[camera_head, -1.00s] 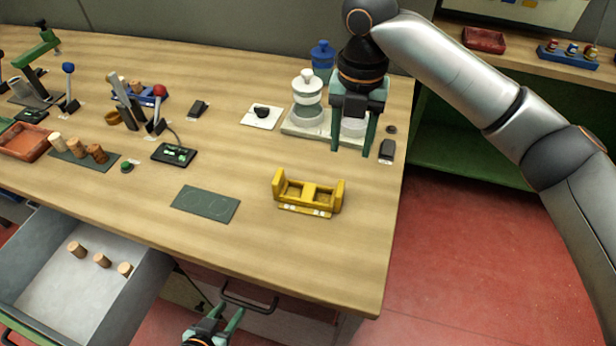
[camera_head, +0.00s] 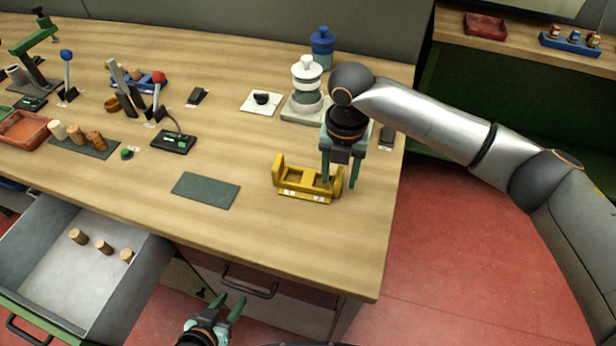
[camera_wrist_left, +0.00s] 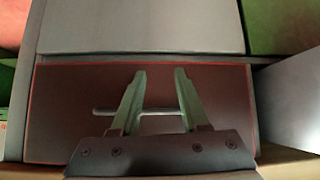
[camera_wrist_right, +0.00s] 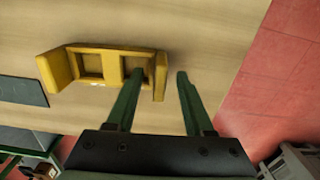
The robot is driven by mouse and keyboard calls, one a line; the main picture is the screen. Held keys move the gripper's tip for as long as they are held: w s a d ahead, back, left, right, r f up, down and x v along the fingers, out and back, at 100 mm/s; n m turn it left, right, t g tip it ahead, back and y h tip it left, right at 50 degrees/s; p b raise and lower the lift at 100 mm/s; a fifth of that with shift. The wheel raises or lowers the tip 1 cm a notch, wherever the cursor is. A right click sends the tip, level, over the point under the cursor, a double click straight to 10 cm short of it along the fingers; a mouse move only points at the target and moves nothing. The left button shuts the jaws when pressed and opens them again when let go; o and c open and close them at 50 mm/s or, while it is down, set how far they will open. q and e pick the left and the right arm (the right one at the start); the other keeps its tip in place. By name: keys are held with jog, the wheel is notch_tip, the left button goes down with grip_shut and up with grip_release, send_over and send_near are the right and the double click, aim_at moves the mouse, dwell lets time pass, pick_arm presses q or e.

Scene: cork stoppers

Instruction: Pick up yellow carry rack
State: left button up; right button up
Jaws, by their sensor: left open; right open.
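The yellow carry rack (camera_head: 306,184) stands upright on the wooden workbench near its front right. It has raised ends and two empty square pockets, and it also shows in the right wrist view (camera_wrist_right: 92,63). My right gripper (camera_head: 340,184) is open and empty, over the rack's right end in the head view. In the right wrist view its left finger overlaps the rack's end and its right finger is over bare wood (camera_wrist_right: 158,77). My left gripper (camera_head: 232,302) is open and empty, low in front of the bench drawers. In the left wrist view its fingers (camera_wrist_left: 160,74) face a drawer handle (camera_wrist_left: 150,112).
A dark green mat (camera_head: 206,190) lies left of the rack. A white-lidded jar (camera_head: 307,75) and a blue jar (camera_head: 322,46) stand behind. An open drawer (camera_head: 60,285) with three corks juts out at lower left. The bench's right edge is close to the rack.

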grip_shut()
dwell(0.3)
dwell(1.1)
